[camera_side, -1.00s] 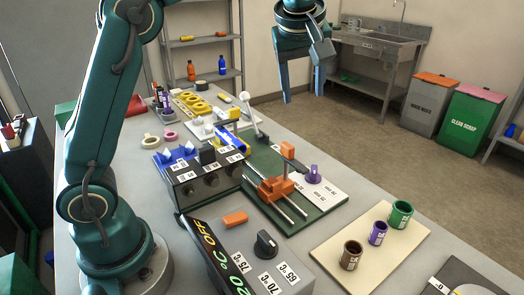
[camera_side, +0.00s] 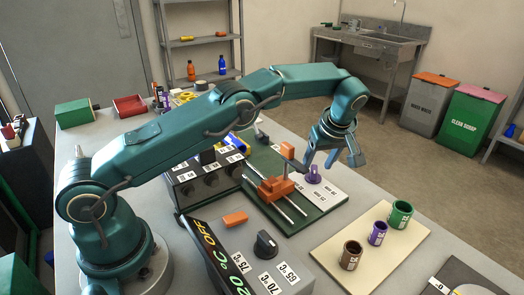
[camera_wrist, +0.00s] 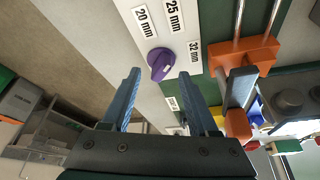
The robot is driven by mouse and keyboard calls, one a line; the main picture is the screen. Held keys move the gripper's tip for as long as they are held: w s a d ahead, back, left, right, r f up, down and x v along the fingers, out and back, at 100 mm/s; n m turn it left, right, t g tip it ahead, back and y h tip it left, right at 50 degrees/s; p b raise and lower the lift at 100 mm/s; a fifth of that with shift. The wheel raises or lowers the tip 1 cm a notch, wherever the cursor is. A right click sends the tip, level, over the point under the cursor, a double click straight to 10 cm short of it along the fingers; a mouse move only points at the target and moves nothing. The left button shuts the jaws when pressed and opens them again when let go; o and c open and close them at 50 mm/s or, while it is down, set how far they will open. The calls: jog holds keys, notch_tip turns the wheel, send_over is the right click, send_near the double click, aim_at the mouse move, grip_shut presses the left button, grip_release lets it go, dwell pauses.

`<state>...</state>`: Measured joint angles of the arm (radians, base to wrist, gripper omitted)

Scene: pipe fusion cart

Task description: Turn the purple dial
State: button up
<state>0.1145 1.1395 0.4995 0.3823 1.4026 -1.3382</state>
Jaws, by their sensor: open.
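The purple dial (camera_side: 312,175) sits on a white panel (camera_side: 325,190) at the right end of the green machine base. In the wrist view the dial (camera_wrist: 161,64) lies ahead of and between my fingertips, with a small white mark on it. Labels for 20 mm, 25 mm and 32 mm surround it. My gripper (camera_side: 333,161) is open and empty, just above and close to the dial in the side view. In the wrist view my gripper (camera_wrist: 163,88) shows two blue fingers spread wide on either side, apart from the dial.
An orange clamp block (camera_side: 276,188) on metal rods stands left of the dial, with an orange piece (camera_side: 287,150) behind it. A cream board (camera_side: 345,258) with brown, purple and green cups lies in front. A black knob (camera_side: 265,244) is on the heater box.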

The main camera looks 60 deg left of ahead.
jog(key=shift+x, duration=1)
grip_shut()
jog(key=shift+w, duration=0.1)
dwell(0.4)
grip_release()
jog(key=shift+v, duration=2.65)
